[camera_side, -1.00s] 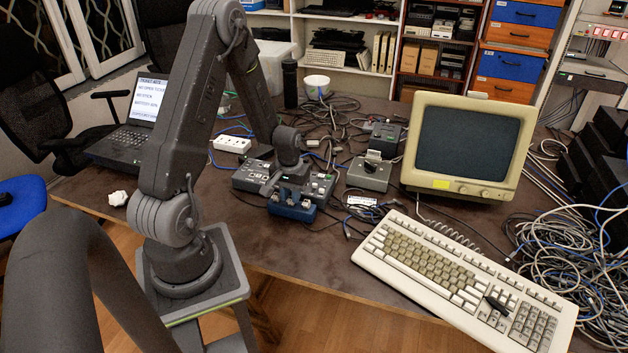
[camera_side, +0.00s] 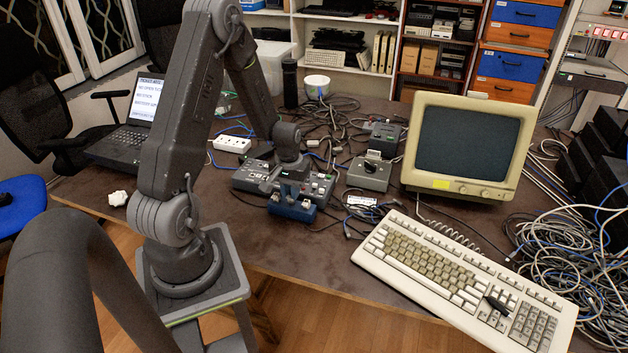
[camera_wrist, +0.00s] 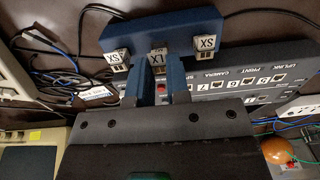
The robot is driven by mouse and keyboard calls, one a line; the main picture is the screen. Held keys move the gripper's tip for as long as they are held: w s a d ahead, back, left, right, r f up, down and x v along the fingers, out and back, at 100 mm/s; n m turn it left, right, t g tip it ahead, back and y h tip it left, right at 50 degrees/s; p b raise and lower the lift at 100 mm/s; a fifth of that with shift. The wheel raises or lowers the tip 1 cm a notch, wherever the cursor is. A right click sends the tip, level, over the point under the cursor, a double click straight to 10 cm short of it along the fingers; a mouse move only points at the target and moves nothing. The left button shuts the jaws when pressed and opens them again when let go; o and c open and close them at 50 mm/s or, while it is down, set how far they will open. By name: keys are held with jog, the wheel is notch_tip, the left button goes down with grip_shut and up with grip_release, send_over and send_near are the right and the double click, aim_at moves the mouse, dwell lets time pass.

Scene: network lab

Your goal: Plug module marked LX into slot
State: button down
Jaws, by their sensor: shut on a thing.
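The module marked LX (camera_wrist: 158,60) is the middle one of three at the blue holder (camera_wrist: 185,28) in the wrist view. My gripper (camera_wrist: 161,72) has a finger on each side of it and is shut on it. I cannot tell whether the module is still seated in the holder. Modules marked SX stand on the left (camera_wrist: 116,59) and right (camera_wrist: 205,44) of it. The grey switch panel (camera_wrist: 235,84) with numbered, labelled ports lies beside my gripper; part of it is hidden behind my gripper. In the side view my gripper (camera_side: 288,190) is over the blue holder (camera_side: 292,211).
A grey box (camera_side: 369,174) stands right of the panel, near the old monitor (camera_side: 467,146) and keyboard (camera_side: 465,280). Loose cables lie behind and to the right. A white power strip (camera_side: 231,145) is at the left. The table front left of the holder is bare.

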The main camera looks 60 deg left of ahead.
jog(key=shift+r, duration=2.4)
jog(key=c, duration=1.6)
grip_release()
jog(key=shift+c, duration=0.2)
grip_shut()
jog(key=w+a+r, duration=0.3)
jog(key=w+a, duration=0.6)
jog(key=w, duration=0.2)
jog(key=shift+d+f, duration=0.2)
jog(key=shift+f, duration=2.2)
